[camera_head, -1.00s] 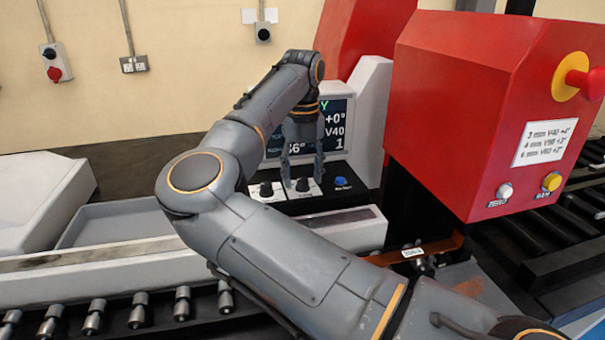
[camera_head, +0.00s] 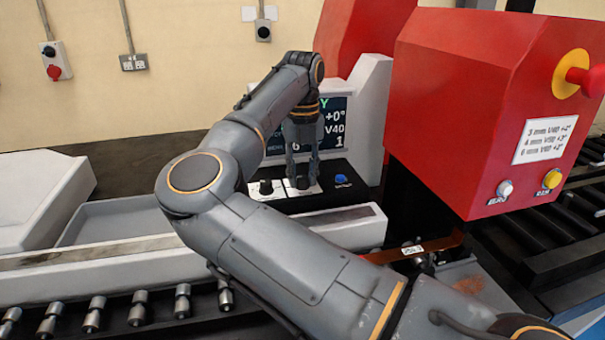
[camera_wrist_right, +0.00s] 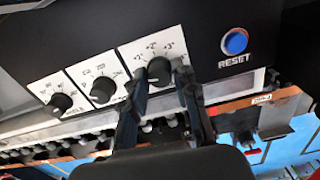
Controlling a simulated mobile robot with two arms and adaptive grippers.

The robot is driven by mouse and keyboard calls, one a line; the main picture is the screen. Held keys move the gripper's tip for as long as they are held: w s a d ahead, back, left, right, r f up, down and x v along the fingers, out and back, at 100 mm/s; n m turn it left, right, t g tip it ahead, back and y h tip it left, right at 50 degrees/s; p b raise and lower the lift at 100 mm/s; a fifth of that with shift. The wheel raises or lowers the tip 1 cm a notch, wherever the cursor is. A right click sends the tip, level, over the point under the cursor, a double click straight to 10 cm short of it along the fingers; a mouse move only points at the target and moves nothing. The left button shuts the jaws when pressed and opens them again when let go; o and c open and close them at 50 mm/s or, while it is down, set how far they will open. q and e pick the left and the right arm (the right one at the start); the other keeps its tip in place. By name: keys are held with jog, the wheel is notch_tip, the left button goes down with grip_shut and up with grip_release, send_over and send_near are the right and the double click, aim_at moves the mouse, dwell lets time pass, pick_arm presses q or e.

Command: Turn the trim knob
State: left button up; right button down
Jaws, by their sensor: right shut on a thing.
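The trim knob (camera_wrist_right: 158,70) is a round black knob on a white plate marked +1°, +2°, +3°, the rightmost of a row of knobs on the black control panel. It also shows in the head view (camera_head: 302,183), partly behind my fingers. My right gripper (camera_head: 302,183) reaches down in front of the screen and is shut on this knob. In the right wrist view its two dark fingers (camera_wrist_right: 161,74) stand on either side of the knob. My left gripper is not in view.
A middle knob (camera_wrist_right: 102,90) and a left knob (camera_wrist_right: 60,102) sit close beside it. A blue RESET button (camera_wrist_right: 235,42) is to the right. The screen (camera_head: 335,125) stands behind my gripper, partly hidden. A large red housing (camera_head: 470,110) is to the right.

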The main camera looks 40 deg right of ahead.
jog(key=m+b, duration=0.1)
jog(key=m, duration=0.2)
jog(key=shift+m, duration=0.3)
jog(key=m, duration=0.3)
jog(key=shift+m+b, duration=0.3)
jog(key=shift+b, duration=0.05)
jog(key=m, duration=0.3)
jog(key=shift+m, duration=0.3)
jog(key=m, duration=0.4)
jog(key=shift+m, duration=0.3)
jog(key=m, duration=1.2)
jog(key=shift+m+p, duration=0.3)
jog(key=shift+p, duration=0.1)
jog(key=shift+m, duration=1.9)
